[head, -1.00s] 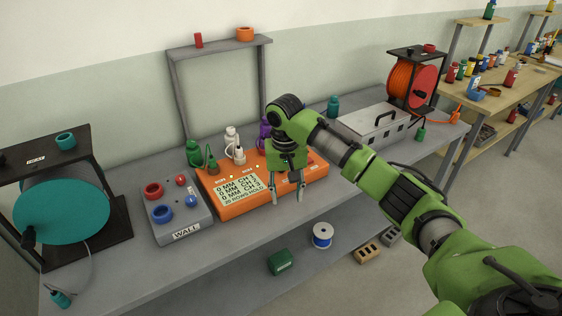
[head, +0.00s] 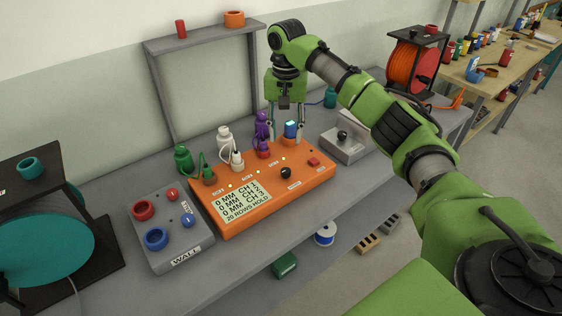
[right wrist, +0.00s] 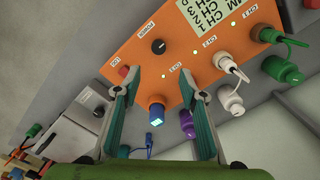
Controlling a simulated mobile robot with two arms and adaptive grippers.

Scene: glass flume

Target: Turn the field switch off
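A blue-capped piece (head: 291,130) with a pale lit face stands at the back right of the orange control box (head: 235,213). It also shows in the right wrist view (right wrist: 156,112), on an orange base. I cannot read a field label on it. My right gripper (head: 286,138) points down over the box's rear edge. Its fingers (right wrist: 155,72) are open, one on each side of the blue-capped piece, with gaps showing. A black knob (head: 286,173) and a red button (head: 314,162) are on the box's right part. My left gripper is out of view.
Purple (head: 263,150), white (head: 237,160) and green (head: 208,176) plugs stand along the box's back edge. A grey WALL box (head: 172,250) is left of it. A grey box with a black knob (head: 343,135) is to the right. A grey shelf frame (head: 155,95) stands behind.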

